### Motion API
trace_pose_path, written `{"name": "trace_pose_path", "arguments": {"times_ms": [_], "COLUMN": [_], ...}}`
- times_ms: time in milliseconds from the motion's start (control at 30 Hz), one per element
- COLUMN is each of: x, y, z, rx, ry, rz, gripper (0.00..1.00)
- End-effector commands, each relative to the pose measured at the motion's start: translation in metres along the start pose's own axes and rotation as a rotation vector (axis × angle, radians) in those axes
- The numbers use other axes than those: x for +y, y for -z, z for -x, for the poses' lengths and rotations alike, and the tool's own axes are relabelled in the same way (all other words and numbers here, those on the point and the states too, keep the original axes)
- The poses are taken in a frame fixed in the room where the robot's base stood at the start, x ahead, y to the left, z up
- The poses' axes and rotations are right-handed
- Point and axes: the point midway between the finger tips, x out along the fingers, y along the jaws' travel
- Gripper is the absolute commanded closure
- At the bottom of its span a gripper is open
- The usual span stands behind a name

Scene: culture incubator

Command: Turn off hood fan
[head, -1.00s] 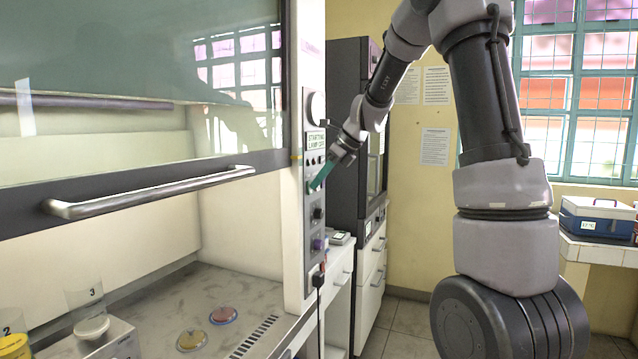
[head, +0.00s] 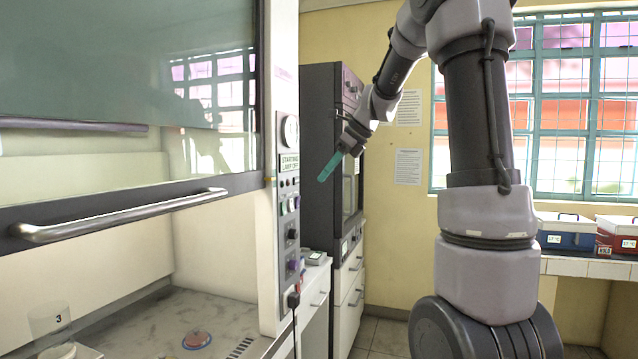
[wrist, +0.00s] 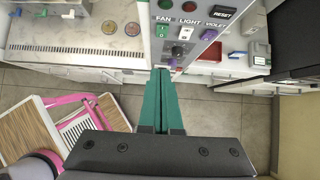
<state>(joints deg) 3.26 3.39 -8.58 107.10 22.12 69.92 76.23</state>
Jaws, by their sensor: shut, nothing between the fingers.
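The hood's control panel (head: 287,225) is on the front post of the fume hood (head: 240,200). In the wrist view, the panel (wrist: 184,45) carries a green rocker switch (wrist: 162,31) under the label FAN. A switch (wrist: 186,33) under LIGHT and a purple-marked one (wrist: 209,35) under VIOLET sit to its right. I cannot tell the fan switch's position. My gripper (head: 324,174) has green fingers, shut and empty. In the head view its tips are right of the panel, apart from it. In the wrist view my gripper (wrist: 160,72) points toward the panel, below the fan switch.
The hood's sash handle (head: 130,214) crosses the left. A dark tall cabinet (head: 320,130) stands behind my gripper. Blue (head: 566,230) and red (head: 616,234) boxes are on the right counter. In the wrist view, pink-framed chairs (wrist: 75,125) stand at lower left.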

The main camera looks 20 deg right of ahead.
Motion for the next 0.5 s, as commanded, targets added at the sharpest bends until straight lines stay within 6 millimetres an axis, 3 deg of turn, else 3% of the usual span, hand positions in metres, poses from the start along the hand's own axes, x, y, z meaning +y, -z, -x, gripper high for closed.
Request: {"name": "trace_pose_path", "arguments": {"times_ms": [500], "x": [-0.0015], "y": [0.0049], "z": [-0.0008], "rx": [0.001], "ry": [0.001], "rz": [-0.003], "gripper": [1.0]}}
